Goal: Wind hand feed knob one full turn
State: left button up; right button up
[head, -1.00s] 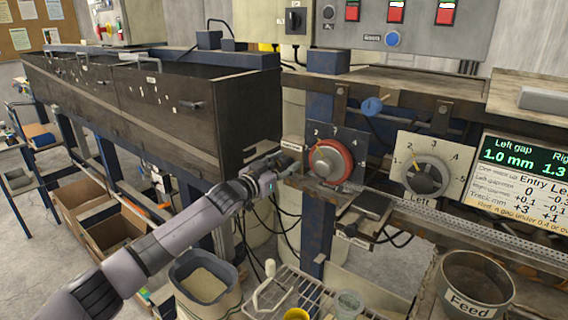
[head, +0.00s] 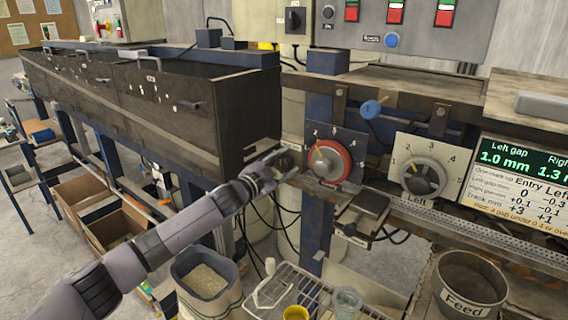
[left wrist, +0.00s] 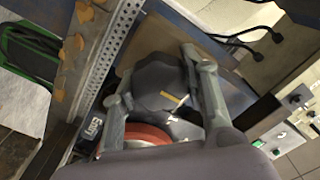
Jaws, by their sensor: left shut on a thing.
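The hand feed knob shows in the left wrist view as a dark, many-sided knob (left wrist: 160,85) with a short yellow mark on its face. In the head view the dark knob (head: 286,161) is small and partly hidden by my fingers, left of the red-ringed dial (head: 329,160). My left gripper (head: 279,163) reaches it from the lower left. In the left wrist view its fingers (left wrist: 155,80) lie on both sides of the knob, shut on it. My right gripper is in neither view.
A grey dial (head: 425,177) marked Left stands right of the red-ringed one, beside a gap display (head: 515,160). A dark trough (head: 200,110) stands close above my left arm. A wire rack (head: 290,295) and a Feed bucket (head: 468,290) stand below.

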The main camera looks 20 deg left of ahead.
pick_arm(q)
jog(key=shift+f, duration=0.1)
dwell(0.4)
jog(key=o, duration=1.2)
jog(key=shift+s+a, duration=0.2)
jog(key=shift+s, duration=0.35)
jog(key=v, duration=1)
jog(key=shift+s+a, duration=0.15)
jog(key=shift+s, duration=0.25)
